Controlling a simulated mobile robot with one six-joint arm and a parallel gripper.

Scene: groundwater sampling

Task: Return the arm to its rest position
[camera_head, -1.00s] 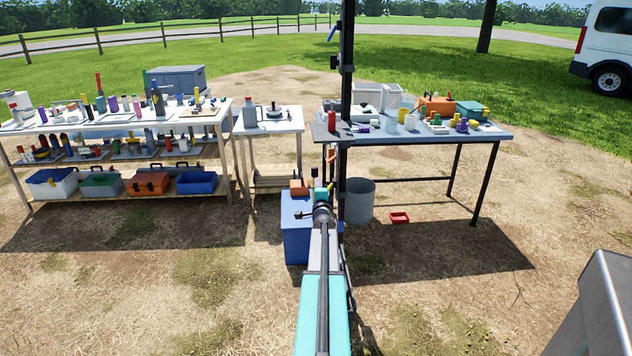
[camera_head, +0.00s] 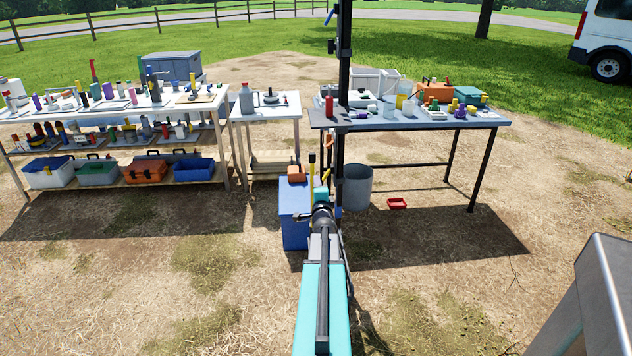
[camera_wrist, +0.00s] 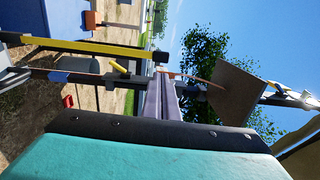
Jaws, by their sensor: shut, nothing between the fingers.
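My arm, with its teal and grey links, reaches from the bottom centre of the head view up toward the blue box (camera_head: 295,232). Its far end shows as a dark round joint in front of that box. In the wrist view, a teal link of mine with a dark edge fills the lower part, and a grey bar runs up from it. Nothing can be seen held by the arm.
A loaded shelf table (camera_head: 228,150) stands left. A yellow stake (camera_wrist: 85,47) crosses the wrist view. Open ground lies between.

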